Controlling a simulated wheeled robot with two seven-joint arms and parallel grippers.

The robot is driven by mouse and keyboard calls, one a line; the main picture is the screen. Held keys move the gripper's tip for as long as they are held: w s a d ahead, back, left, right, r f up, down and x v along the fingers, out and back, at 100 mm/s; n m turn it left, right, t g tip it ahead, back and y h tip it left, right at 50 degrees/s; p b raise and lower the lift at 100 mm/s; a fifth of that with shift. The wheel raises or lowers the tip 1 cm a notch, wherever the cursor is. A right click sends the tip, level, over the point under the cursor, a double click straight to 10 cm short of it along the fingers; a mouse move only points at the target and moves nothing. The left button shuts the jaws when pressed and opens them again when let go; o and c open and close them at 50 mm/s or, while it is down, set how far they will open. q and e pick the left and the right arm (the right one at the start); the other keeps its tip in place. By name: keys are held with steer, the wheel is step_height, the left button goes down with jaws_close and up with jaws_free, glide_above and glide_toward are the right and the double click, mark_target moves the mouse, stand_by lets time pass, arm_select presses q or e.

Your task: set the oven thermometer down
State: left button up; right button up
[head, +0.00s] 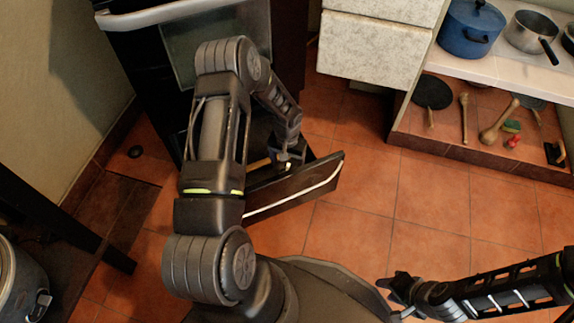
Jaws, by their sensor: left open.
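My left arm reaches down to the open drawer (300,188) below the dark oven (215,45). My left gripper (287,161) is open at the drawer, close to its front panel. A small pale spot shows at its fingertips; I cannot tell whether it is the oven thermometer. I cannot make out the thermometer anywhere else. My arm hides much of the drawer's inside. My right gripper (396,290) is low at the right, over the floor and away from the drawer; its jaw state is unclear.
A shelf unit at the right holds a blue pot (470,28) and a steel saucepan (531,33); below them lie wooden utensils (499,122) and a dark pan (432,92). A dark table leg (70,225) is at the left. The tiled floor (430,205) between is clear.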

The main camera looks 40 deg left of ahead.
arm_select(q)
step_height(320, 180, up, 9)
steer(key=p, duration=0.2)
steer(key=shift+p, duration=0.4)
steer(key=shift+s+a, duration=0.1)
